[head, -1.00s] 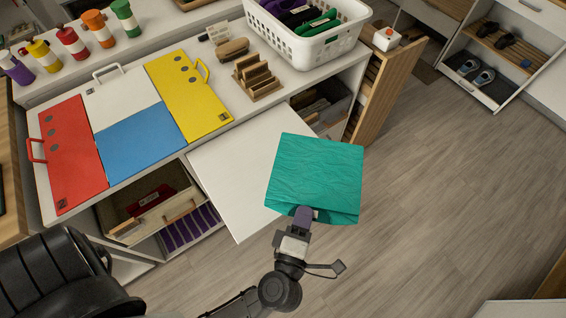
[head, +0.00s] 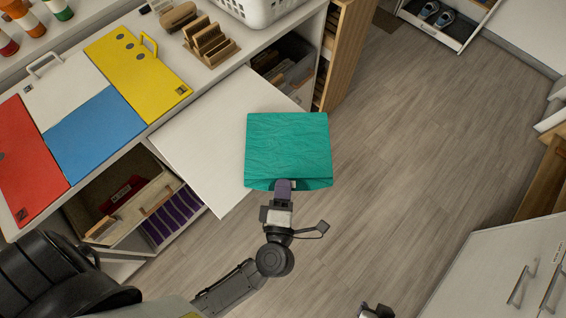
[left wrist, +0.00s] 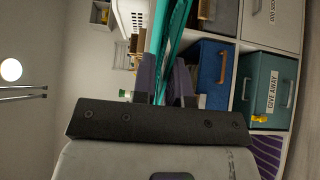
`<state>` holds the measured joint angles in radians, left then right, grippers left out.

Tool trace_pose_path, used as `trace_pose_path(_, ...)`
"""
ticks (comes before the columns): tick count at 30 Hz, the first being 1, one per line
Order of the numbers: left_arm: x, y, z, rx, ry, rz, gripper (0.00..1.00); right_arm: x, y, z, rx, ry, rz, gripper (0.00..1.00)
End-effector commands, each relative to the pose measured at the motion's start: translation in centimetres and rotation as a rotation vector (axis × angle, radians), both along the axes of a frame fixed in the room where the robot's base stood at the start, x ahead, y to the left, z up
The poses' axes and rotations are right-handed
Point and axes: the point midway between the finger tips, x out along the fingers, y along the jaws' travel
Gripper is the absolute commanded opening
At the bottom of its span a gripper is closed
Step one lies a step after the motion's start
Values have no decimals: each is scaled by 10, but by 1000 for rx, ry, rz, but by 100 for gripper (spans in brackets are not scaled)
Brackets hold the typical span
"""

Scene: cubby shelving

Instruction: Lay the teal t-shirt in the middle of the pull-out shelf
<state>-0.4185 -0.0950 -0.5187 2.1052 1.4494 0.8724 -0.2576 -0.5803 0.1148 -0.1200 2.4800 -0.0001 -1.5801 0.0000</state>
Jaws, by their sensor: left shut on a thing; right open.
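The teal t-shirt (head: 288,146) is a flat folded square in the head view. My left gripper (head: 283,186) is shut on its near edge. In the left wrist view the shirt (left wrist: 170,38) shows edge-on between the purple fingers (left wrist: 165,85). The pull-out shelf (head: 190,142) is a bare white board extending from under the counter. In the head view the shirt overlaps the shelf's right side, and much of it is over the floor. It appears held above the shelf; the gap is hard to judge. My right gripper (head: 376,312) barely shows at the bottom edge, open and away from the shirt.
The counter above the shelf holds colored panels (head: 95,135), a wooden rack (head: 210,42) and a white basket (head: 262,10). An open wooden pull-out (head: 342,50) stands behind the shirt. A white cabinet (head: 500,270) is at lower right. The floor between is clear.

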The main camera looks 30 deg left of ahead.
Motion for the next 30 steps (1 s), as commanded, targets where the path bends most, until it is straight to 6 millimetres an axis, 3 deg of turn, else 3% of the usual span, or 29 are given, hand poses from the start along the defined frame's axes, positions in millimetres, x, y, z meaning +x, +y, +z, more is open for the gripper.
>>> trace_pose_path(8, 0, 0, -3, -1, 0, 0, 0, 0, -3, -1, -9, 0, 6, 43)
trace_pose_path(9, 0, 0, -3, -1, 0, 0, 17, 0, -3, 0, -11, -1, 7, 43)
trace_pose_path(16, 0, 0, -3, -1, 0, 0, 39, 0, -3, 0, -11, -1, 7, 43)
trace_pose_path(25, 0, 0, 1, -1, 0, 0, 39, 0, -1, 1, -4, -1, 3, 43)
trace_pose_path(30, -19, -9, 0, 0, 5, -1, 39, 0, 0, 5, -1, -1, 1, 43)
